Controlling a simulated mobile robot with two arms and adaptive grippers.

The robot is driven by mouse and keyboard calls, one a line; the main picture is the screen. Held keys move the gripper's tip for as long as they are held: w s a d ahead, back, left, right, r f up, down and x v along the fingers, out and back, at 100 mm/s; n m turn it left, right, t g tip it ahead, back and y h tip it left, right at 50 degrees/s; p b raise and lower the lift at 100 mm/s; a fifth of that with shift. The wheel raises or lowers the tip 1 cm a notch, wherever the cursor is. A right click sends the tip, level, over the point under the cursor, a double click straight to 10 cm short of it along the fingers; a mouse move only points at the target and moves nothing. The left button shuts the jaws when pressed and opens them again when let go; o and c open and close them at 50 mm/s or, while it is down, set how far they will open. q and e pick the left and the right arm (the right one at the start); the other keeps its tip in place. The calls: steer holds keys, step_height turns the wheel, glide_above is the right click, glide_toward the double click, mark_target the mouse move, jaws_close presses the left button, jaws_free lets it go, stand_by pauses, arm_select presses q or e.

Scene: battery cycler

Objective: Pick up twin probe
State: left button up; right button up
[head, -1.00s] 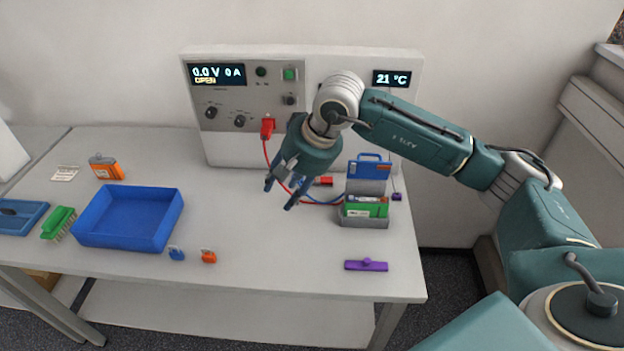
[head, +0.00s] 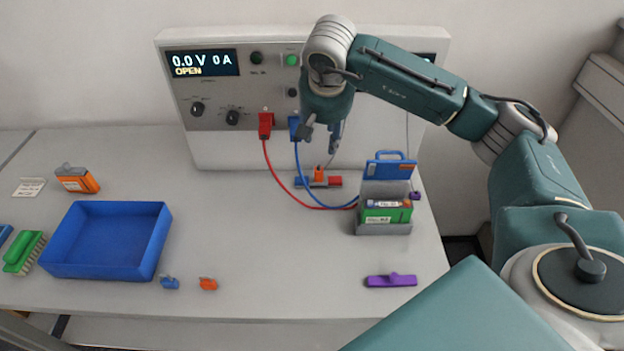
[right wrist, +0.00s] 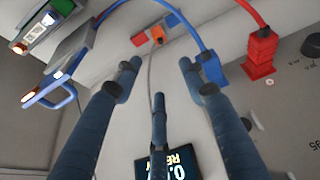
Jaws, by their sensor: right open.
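The twin probe, which I take to be the small bar (head: 318,181) with an orange grip and red and blue ends, lies on the table in front of the cycler. It also shows at the top of the right wrist view (right wrist: 157,36), with a grey cable running from it. My right gripper (head: 321,138) points down, open and empty, above and behind the bar, close to the cycler front. In the right wrist view its fingers (right wrist: 158,78) are spread and apart from the bar. My left gripper is not in view.
The cycler (head: 180,125) stands at the back, with red (head: 266,124) and blue (head: 294,128) plugs. Their leads curve past the bar to the grey battery holder (head: 384,228). A purple piece (head: 391,281) lies in front. A blue tray (head: 105,272) is left; the middle table is clear.

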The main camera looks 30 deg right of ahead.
steer(key=b, duration=0.3)
glide_toward(319, 170)
steer(key=x, duration=0.5)
steer(key=shift+s+d, duration=0.1)
steer(key=p+x, duration=0.2)
steer(key=x, duration=0.1)
steer(key=shift+w+f, duration=0.35)
steer(key=shift+f, duration=0.3)
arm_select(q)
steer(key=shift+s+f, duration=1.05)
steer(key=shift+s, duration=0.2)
arm_select(e)
steer(key=shift+r, duration=0.1)
jaws_close()
